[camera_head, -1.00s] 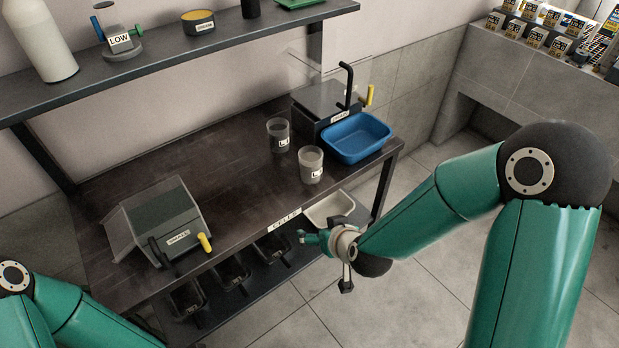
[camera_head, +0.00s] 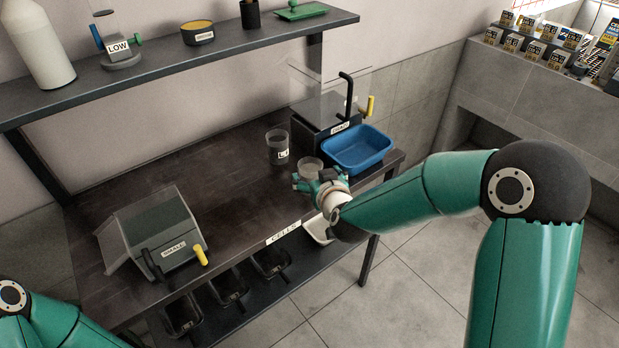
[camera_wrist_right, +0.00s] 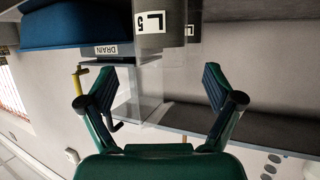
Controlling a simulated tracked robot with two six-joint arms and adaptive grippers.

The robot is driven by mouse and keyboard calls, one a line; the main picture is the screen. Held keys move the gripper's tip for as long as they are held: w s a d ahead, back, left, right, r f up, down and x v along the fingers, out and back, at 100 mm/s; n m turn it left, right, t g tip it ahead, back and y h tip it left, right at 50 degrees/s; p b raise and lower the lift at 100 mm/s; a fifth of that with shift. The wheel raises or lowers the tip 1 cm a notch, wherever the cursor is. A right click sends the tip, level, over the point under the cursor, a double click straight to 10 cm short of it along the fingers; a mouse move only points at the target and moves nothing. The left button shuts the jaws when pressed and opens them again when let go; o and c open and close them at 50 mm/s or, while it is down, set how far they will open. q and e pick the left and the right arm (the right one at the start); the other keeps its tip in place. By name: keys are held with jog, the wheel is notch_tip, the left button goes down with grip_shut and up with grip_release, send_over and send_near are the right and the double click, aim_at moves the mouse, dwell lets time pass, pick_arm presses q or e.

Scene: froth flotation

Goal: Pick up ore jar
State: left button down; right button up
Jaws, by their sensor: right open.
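Two jars stand on the dark bench; I cannot tell from the labels which is the ore jar. The far jar (camera_head: 278,148) is clear with dark contents and a white label. The near jar (camera_head: 309,165) is greyish and partly hidden behind my right gripper (camera_head: 318,182). In the right wrist view, which is upside down, a labelled jar (camera_wrist_right: 150,42) is at the top centre, beyond the fingertips. My right gripper there (camera_wrist_right: 158,80) is open and empty, its fingers apart from the jar. My left gripper is out of view.
A blue tub (camera_head: 357,147) sits right of the jars by a clear-walled cell with a black pipe. A cell labelled SMALL (camera_head: 160,230) stands at the bench's left. The bench middle (camera_head: 205,180) is clear. A loaded shelf (camera_head: 180,65) runs above, and black trays sit below.

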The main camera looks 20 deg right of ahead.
aim_at(308, 164)
jog(key=shift+p+x, duration=1)
jog(key=shift+x, duration=1.8)
jog(key=shift+a, duration=0.1)
jog(key=c, duration=1.1)
jog(key=shift+c, duration=0.7)
jog(key=shift+r, duration=0.1)
